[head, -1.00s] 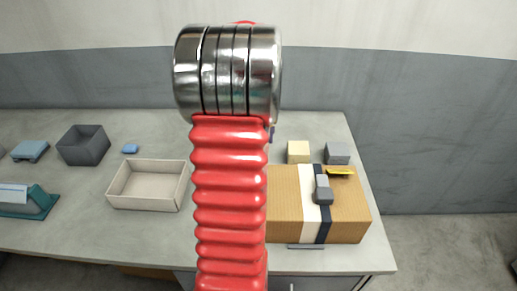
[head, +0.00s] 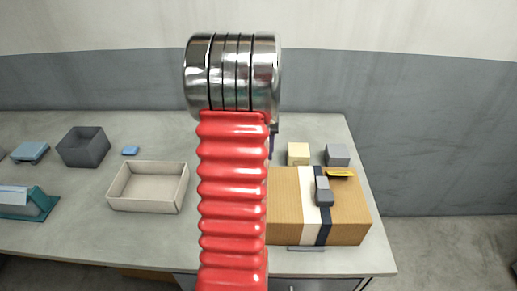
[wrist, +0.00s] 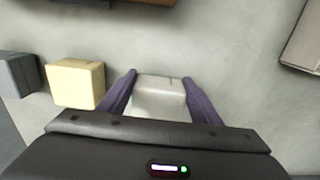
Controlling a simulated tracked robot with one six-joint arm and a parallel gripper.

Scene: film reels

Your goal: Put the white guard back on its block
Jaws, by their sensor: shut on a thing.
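In the wrist view, my gripper (wrist: 160,88) has its two purple fingers on either side of a whitish block-shaped piece (wrist: 160,95), which looks like the white guard. It is shut on this piece. I cannot tell whether the piece touches the table or whether a block is under it. A cream block (wrist: 76,83) stands just left of the fingers, with a grey block (wrist: 17,74) beyond it. In the head view, the cream block (head: 298,153) and grey block (head: 337,154) stand behind the cardboard box. My red arm hides the held piece and nearly all of the gripper there.
The cardboard box (head: 284,205), with a grey piece (head: 323,191) and a yellow piece (head: 340,173) on top, stands at the table's front right. An empty beige tray (head: 148,207), dark bin (head: 84,147) and small blue piece (head: 130,150) lie left of my arm.

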